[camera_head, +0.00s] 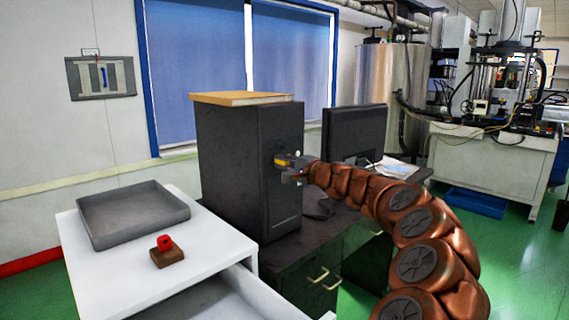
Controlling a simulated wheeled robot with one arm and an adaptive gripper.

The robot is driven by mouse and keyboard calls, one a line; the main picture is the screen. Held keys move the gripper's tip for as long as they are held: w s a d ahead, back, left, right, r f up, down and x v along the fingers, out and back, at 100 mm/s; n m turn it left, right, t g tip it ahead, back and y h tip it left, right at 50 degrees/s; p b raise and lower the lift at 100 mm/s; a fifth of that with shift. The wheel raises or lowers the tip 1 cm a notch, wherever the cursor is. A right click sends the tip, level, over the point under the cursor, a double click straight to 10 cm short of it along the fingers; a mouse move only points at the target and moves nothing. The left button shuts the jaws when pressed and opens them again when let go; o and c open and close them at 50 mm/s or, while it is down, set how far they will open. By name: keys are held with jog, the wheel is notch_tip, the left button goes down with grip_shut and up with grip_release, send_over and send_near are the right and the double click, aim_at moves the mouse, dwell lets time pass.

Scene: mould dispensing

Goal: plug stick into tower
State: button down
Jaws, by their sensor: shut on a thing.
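The tower (225,165) is a tall dark box standing on the dark desk, with a light wooden board on top. Its narrower front side faces right, toward my arm. My gripper (283,168) is at that front, at about mid-height, seen small and from the side. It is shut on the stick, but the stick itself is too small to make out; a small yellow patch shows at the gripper. I cannot tell whether the stick touches the tower or is in it.
A black monitor (355,132) stands behind my arm on the desk (290,255). A white drawer table (110,265) at left holds a grey tray (130,236) and a red piece (164,243) on a brown block (167,257). Its drawer is open.

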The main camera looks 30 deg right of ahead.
jog(key=shift+d, duration=0.1)
jog(key=c, duration=1.1)
grip_release()
jog(key=shift+s, duration=0.1)
jog(key=shift+o, duration=0.2)
jog(key=shift+s, duration=0.1)
jog(key=v, duration=1.1)
jog(key=shift+s, duration=0.4)
jog(key=shift+d, duration=0.15)
